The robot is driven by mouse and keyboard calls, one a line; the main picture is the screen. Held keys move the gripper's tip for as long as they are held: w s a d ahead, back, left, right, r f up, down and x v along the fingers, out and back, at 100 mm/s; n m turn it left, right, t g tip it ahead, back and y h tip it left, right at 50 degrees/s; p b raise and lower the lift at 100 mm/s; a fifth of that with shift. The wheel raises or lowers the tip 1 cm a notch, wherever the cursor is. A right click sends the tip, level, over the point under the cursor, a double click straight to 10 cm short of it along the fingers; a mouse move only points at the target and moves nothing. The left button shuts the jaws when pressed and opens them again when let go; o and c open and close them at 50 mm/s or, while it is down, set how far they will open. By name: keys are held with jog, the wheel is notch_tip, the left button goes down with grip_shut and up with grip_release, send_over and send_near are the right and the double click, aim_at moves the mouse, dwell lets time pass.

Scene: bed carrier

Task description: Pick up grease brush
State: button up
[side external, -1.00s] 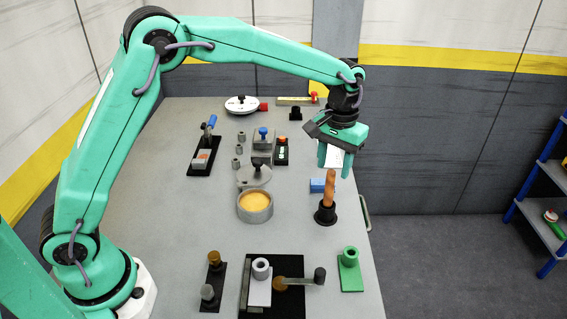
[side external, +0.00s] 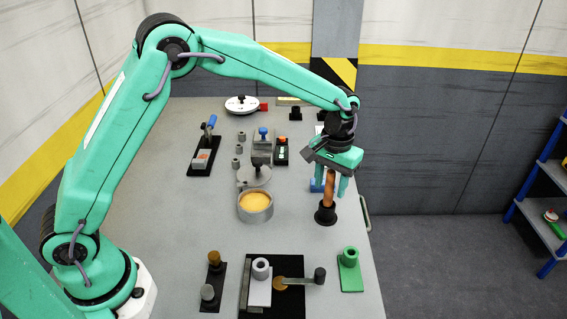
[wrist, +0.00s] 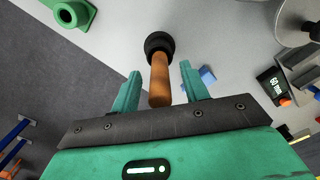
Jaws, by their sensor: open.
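The grease brush has an orange-brown wooden handle (side external: 329,188) standing upright in a black round holder (side external: 325,214) near the right edge of the table. The bristles are not visible. My gripper (side external: 333,186) is open above the holder, with its fingers down at the upper part of the handle. In the wrist view the handle (wrist: 160,80) lies between the two green fingers (wrist: 158,88), with a gap on each side. The black holder (wrist: 159,45) shows beyond the fingertips.
A grey cup of yellow grease (side external: 255,204) is to the left. A green socket block (side external: 349,270) and a black plate with a lever (side external: 290,300) are in front. The table is clear between them.

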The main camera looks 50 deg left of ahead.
aim_at(333, 174)
dwell(0.3)
grip_shut()
jog(key=shift+r, duration=0.8)
jog(key=r, duration=0.3)
jog(key=shift+s+d+r, duration=0.1)
jog(key=shift+s+d, duration=0.25)
jog(key=shift+d, duration=0.05)
jog(key=s+d+r, duration=0.6)
jog(key=s+d, duration=0.1)
jog(key=s, duration=0.1)
jog(key=shift+r, duration=0.15)
jog(key=shift+w+d, duration=0.1)
